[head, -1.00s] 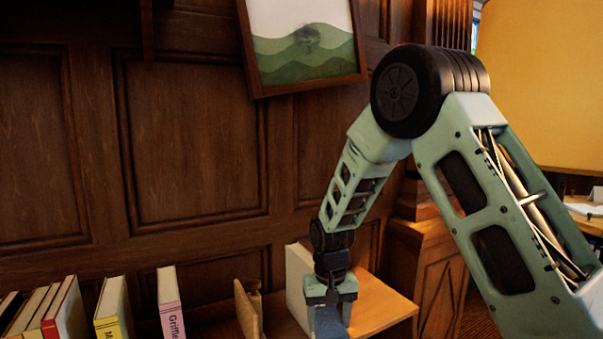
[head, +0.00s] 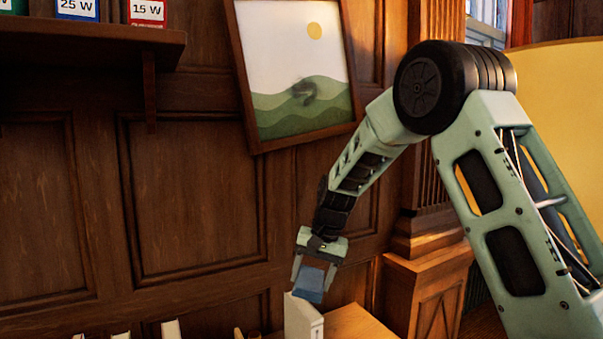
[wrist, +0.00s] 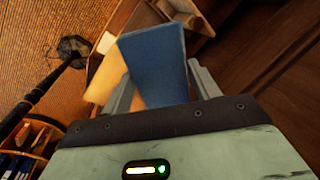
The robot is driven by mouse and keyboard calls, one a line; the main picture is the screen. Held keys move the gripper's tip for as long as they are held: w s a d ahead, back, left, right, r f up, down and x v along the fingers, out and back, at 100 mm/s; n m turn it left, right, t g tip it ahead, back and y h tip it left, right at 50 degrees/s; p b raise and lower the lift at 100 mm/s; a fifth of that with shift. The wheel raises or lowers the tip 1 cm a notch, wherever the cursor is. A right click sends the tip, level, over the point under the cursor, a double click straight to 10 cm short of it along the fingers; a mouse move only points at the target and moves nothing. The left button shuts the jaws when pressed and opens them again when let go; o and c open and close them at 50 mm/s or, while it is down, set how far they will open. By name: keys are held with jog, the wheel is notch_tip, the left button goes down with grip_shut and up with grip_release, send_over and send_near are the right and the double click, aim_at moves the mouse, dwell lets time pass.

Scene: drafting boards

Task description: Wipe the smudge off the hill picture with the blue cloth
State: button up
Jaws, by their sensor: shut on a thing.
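The hill picture (head: 295,60) hangs tilted on the wood-panelled wall, with green hills and a yellow sun. A dark grey smudge (head: 303,91) lies on its hills. My gripper (head: 313,280) is below the picture, shut on the blue cloth (head: 309,284). The cloth is held clear of the shelf, near the top of a white book. In the wrist view the cloth (wrist: 155,65) sits between the two fingers of my gripper (wrist: 165,88).
The white book (head: 303,318) stands on a wooden shelf (head: 356,324) beneath my gripper. A wall shelf (head: 90,48) with small boxes is at upper left. A carved wooden pillar (head: 437,215) stands right of the picture. The wall below the picture is bare.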

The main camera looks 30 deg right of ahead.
jog(key=w+d+r+m+t+y, duration=0.1)
jog(key=w+d+r+m+t, duration=0.15)
jog(key=r, duration=0.65)
jog(key=w+d+r+m+t, duration=0.15)
jog(key=r+t, duration=0.25)
jog(key=r, duration=0.5)
jog(key=w+d+r+m+t+y, duration=0.1)
jog(key=w+r+m+t, duration=0.15)
jog(key=r, duration=0.65)
jog(key=s+d+r+m+t+h, duration=0.2)
jog(key=s+r+t, duration=0.1)
jog(key=r, duration=0.9)
jog(key=s+d+r+m+t+h, duration=0.1)
jog(key=s+r+t, duration=0.3)
jog(key=r, duration=0.9)
jog(key=shift+s+d+r+m+h, duration=0.15)
jog(key=shift+s+d+m+h, duration=0.3)
jog(key=shift+d+m, duration=0.35)
